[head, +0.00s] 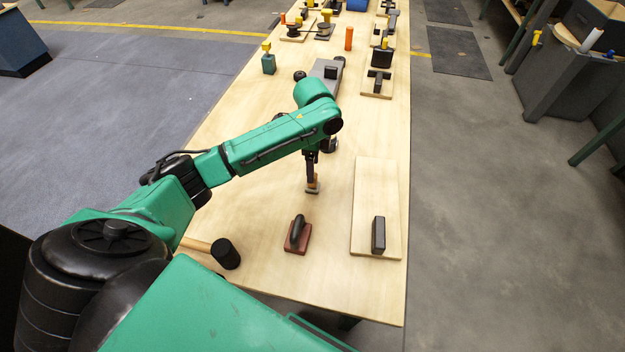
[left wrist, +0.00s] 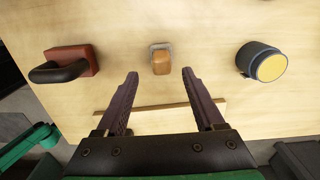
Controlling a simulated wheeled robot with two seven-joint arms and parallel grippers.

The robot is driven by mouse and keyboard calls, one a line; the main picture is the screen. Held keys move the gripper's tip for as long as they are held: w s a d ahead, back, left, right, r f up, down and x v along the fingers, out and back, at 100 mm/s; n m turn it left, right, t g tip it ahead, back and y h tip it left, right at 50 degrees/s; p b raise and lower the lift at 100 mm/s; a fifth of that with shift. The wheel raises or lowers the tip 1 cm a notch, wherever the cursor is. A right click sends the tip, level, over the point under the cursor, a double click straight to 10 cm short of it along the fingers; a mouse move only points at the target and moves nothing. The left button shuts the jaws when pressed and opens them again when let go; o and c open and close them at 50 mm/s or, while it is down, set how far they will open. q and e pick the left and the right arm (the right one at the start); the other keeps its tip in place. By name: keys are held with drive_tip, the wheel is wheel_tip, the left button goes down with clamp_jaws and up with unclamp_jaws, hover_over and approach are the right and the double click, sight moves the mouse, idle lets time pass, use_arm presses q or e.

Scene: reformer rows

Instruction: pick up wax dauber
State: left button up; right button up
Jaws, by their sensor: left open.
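The wax dauber, as I take it, is a small block with an orange-brown wooden top and a grey base (head: 313,187). It stands on the bench and also shows in the left wrist view (left wrist: 161,60). My left gripper (head: 311,178) reaches down at it in the head view, partly covering it. In the left wrist view the left gripper (left wrist: 160,85) has its fingers wide apart. The dauber lies beyond the fingertips, between their lines, with nothing between the fingers. I cannot tell the exact height gap. My right gripper is not in view.
A red-brown block with a black handle (head: 298,236) and a black-headed mallet (head: 226,254) lie nearer. A board (head: 376,185) with a dark block (head: 378,235) lies right. A dark cylinder with a yellow face (left wrist: 264,64) is beside the dauber. More tools stand farther along the bench.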

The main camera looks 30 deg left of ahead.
use_arm(q)
wheel_tip(320, 180, down, 6)
drive_tip(key=shift+a+r+p, duration=0.1)
drive_tip(key=shift+r+p, duration=0.05)
drive_tip(key=shift+p, duration=0.25)
drive_tip(key=shift+f, duration=0.25)
drive_tip(key=shift+w, duration=0.1)
clamp_jaws()
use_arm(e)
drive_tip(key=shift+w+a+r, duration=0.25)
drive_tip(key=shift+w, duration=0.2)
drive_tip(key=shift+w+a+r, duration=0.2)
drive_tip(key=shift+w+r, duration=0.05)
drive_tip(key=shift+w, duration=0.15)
use_arm(q)
drive_tip(key=shift+r, duration=0.3)
wheel_tip(320, 180, up, 20)
drive_tip(key=shift+f, duration=0.25)
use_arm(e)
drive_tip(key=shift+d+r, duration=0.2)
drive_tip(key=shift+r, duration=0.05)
